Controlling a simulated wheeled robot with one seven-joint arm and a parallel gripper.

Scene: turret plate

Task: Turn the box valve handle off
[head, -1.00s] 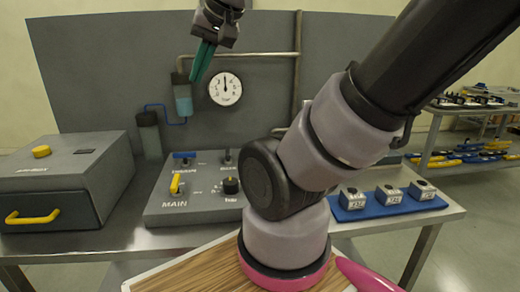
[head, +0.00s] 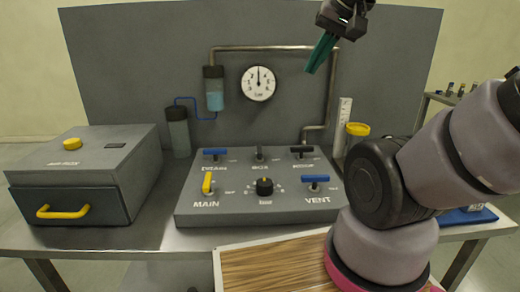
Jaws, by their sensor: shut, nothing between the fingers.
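The valve panel (head: 215,215) is a grey sloped box on the table, with several small lever handles. The box valve handle (head: 259,152) is dark grey, in the middle of the back row above a label that seems to read BOX. It looks narrow from here and seems to point front to back, unlike the crosswise blue drain handle (head: 215,151) to its left. My gripper (head: 311,66), with teal fingers, is shut and empty. It hangs high in front of the back board, above and right of the handle, touching nothing.
A black handle (head: 302,149) sits right of the box handle. In front are the yellow MAIN handle (head: 207,183), a black knob (head: 264,187) and the blue VENT handle (head: 315,179). A grey box with drawer (head: 80,190) stands left. A gauge (head: 259,83) and pipe (head: 275,48) are behind.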

